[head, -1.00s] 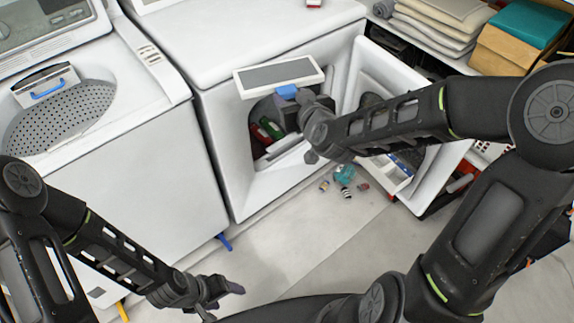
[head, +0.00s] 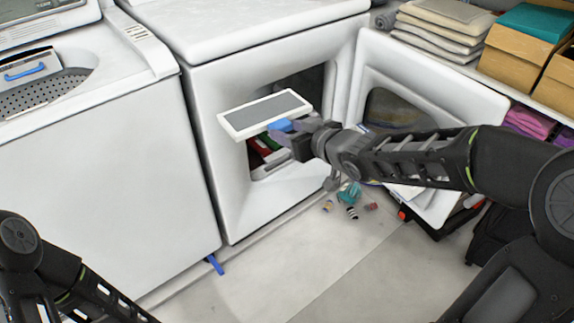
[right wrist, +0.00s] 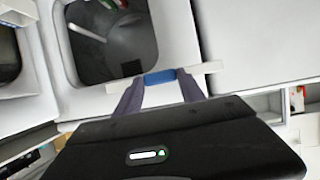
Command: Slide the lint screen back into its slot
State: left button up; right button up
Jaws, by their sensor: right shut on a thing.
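The lint screen (head: 265,113) is a white-framed panel with grey mesh and a blue handle (head: 281,126). It is held tilted in front of the open dryer (head: 207,130), across the upper left of its door opening. My right gripper (head: 284,133) is shut on the blue handle. In the right wrist view, its two fingers (right wrist: 160,88) are on either side of the blue handle (right wrist: 160,77), with the white frame edge beyond. I cannot make out the slot. My left forearm shows at the lower left, but its gripper is out of the head view.
The dryer door (head: 440,98) is swung open to the right, behind my right arm. Small items, including a teal one (head: 350,192), lie on the floor below. A washer (head: 110,160) stands at left. Shelves with towels (head: 445,22) and boxes are at back right.

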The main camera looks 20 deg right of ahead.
jog(key=shift+a, duration=0.15)
dwell(0.4)
jog(key=shift+w+a, duration=0.15)
jog(key=shift+a, duration=0.05)
notch_tip(320, 180, down, 10)
jog(key=w+m+h, duration=0.1)
jog(key=m+h, duration=0.2)
jog(key=h, duration=0.1)
jog(key=shift+w+d+t, duration=0.35)
jog(key=shift+t, duration=0.05)
pick_arm(q)
jog(key=shift+c, duration=0.5)
